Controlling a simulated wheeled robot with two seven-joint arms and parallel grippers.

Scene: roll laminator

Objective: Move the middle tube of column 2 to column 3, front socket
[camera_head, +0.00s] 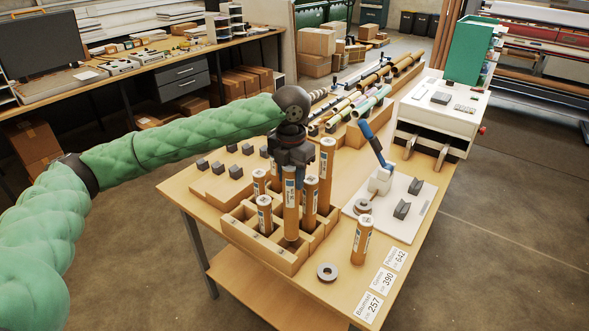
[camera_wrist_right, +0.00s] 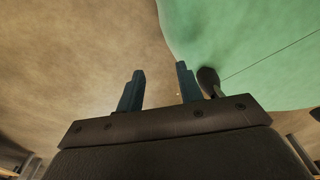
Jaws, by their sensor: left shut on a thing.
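My left gripper (camera_head: 292,165) is shut on the top of a tall brown tube (camera_head: 291,212) with a white label. The tube is upright over the wooden rack (camera_head: 271,256); I cannot tell whether its lower end is inside a socket or just above one. Other tubes stand in the rack: short ones at the left (camera_head: 265,215) and behind it (camera_head: 259,184), one to the right (camera_head: 309,203), and a taller one at the back right (camera_head: 326,178). In the right wrist view, my right gripper (camera_wrist_right: 160,88) is open with nothing between its fingers.
A tube (camera_head: 361,242) stands on the table right of the rack, near a grey ring (camera_head: 327,272) and label cards (camera_head: 367,306). A white board (camera_head: 416,212) with a blue-handled press (camera_head: 375,148) stands at the right. Dark blocks (camera_head: 235,172) sit behind the rack.

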